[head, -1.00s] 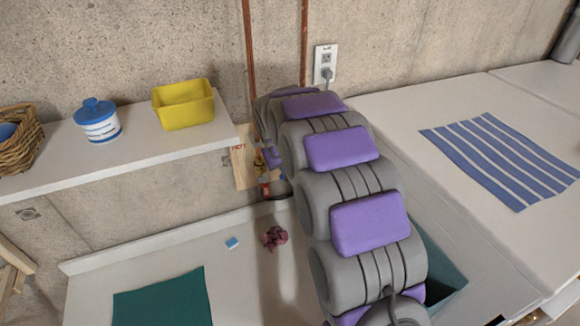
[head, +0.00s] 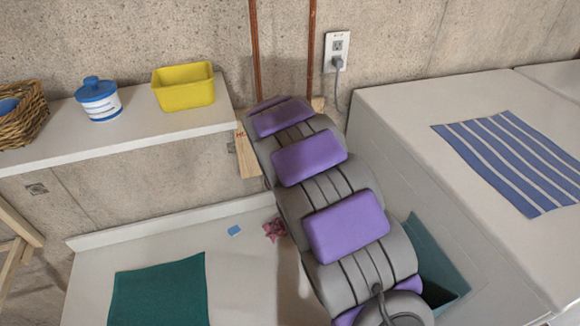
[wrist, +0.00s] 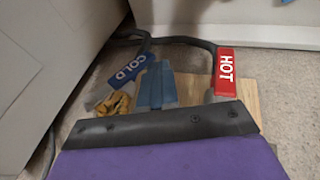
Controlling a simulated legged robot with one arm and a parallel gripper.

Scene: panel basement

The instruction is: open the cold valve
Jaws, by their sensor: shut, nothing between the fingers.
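The cold valve's blue lever (wrist: 128,68), marked COLD, shows in the wrist view left of centre and lies slanted. A brass-coloured fitting (wrist: 113,103) is just below it. The hot valve's red lever (wrist: 225,72), marked HOT, stands to the right. My gripper (wrist: 157,70) is shut and empty, its blue fingers between the two levers and close beside the cold one. I cannot tell whether they touch it. In the head view my arm hides my gripper and both valves. A strip of the wooden backing board (head: 246,152) shows left of the arm.
A white shelf (head: 130,140) holds a yellow bin (head: 183,90), a blue-lidded tub (head: 98,100) and a wicker basket (head: 22,113). Two copper pipes (head: 256,50) run up the wall. A white appliance with a striped cloth (head: 510,160) stands right of my arm.

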